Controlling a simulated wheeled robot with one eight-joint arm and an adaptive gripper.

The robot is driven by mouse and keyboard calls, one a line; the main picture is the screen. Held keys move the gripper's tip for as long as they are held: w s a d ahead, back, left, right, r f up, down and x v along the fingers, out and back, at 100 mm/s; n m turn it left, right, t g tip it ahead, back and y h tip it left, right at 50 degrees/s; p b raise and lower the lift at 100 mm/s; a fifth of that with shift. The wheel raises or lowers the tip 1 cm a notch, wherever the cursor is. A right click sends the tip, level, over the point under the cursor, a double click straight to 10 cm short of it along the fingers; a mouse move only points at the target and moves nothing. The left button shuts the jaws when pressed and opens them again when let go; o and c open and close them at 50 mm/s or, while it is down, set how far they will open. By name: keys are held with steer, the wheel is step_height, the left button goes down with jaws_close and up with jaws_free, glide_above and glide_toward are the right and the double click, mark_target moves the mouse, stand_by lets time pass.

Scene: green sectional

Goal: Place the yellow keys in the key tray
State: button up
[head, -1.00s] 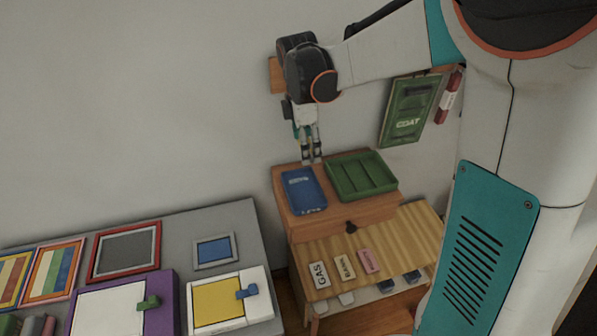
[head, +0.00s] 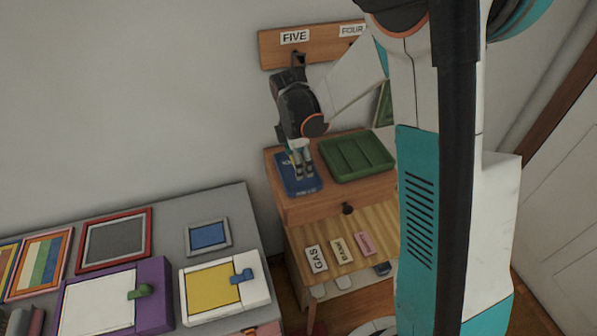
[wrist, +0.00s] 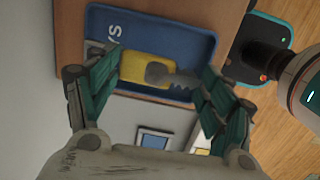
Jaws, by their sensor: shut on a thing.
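The blue key tray (head: 284,180) lies on top of the wooden cabinet, left of a green tray. In the wrist view the blue tray (wrist: 188,38) fills the upper middle, with part of white lettering showing at its left. The yellow keys (wrist: 140,66), a yellow tag with a grey metal key, are between my fingers and overlap the tray. My gripper (head: 303,176) points down over the blue tray and is shut on the keys. I cannot tell whether the keys touch the tray floor. In the head view the keys are hidden at the fingers.
The green sectioned tray (head: 356,157) sits close on the right. Below, a wooden shelf (head: 340,235) holds labels such as GAS. A hook rail (head: 272,48) labelled FIVE and FOUR is on the wall behind. A grey table (head: 215,205) with framed panels stands at the left.

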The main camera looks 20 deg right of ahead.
steer(key=shift+f+b, duration=0.6)
steer(key=shift+f, duration=1.55)
steer(key=shift+f, duration=0.2)
steer(key=o, duration=1.2)
steer(key=shift+c, duration=0.2)
steer(key=shift+r, duration=0.1)
